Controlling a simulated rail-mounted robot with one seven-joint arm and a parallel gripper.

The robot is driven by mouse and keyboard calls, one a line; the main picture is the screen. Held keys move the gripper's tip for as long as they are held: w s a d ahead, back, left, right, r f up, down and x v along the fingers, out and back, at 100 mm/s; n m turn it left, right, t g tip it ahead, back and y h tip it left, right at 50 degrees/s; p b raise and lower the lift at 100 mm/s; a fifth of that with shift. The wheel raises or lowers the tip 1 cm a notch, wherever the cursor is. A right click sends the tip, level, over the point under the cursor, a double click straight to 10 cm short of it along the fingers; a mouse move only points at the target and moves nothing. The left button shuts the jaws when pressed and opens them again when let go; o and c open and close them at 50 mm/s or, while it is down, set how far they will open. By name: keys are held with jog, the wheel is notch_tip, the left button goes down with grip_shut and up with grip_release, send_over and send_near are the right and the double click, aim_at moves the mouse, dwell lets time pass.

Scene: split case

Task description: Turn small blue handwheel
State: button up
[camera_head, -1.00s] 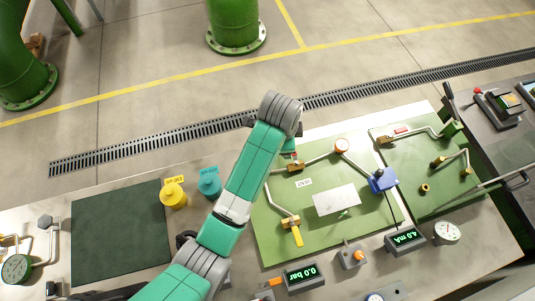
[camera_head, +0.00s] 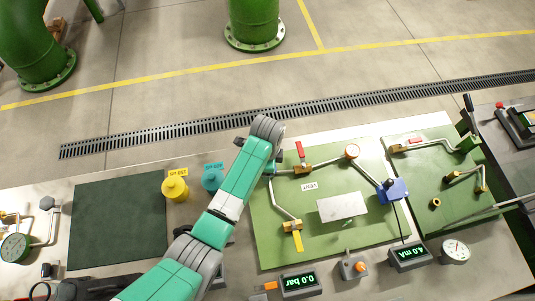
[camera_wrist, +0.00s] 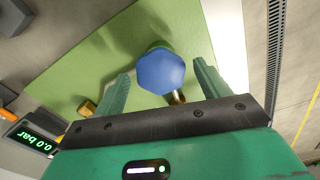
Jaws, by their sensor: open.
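The small blue handwheel (camera_wrist: 161,71) shows in the wrist view as a blue, many-sided knob, with a brass fitting (camera_wrist: 178,97) just below it. My gripper (camera_wrist: 160,85) is open, with one green finger on each side of the handwheel in the picture. I cannot tell whether either finger touches it. In the head view my arm reaches over the left edge of the green panel (camera_head: 345,240), and its wrist hides the handwheel and most of the gripper.
A red-handled valve (camera_head: 301,152) stands close right of my wrist. A yellow-handled valve (camera_head: 296,238), a round gauge (camera_head: 352,151) and a blue box (camera_head: 393,191) are also on the panel. The dark mat (camera_head: 118,225) is bare.

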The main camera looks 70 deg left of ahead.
jog(key=c, duration=1)
jog(key=shift+r, duration=0.1)
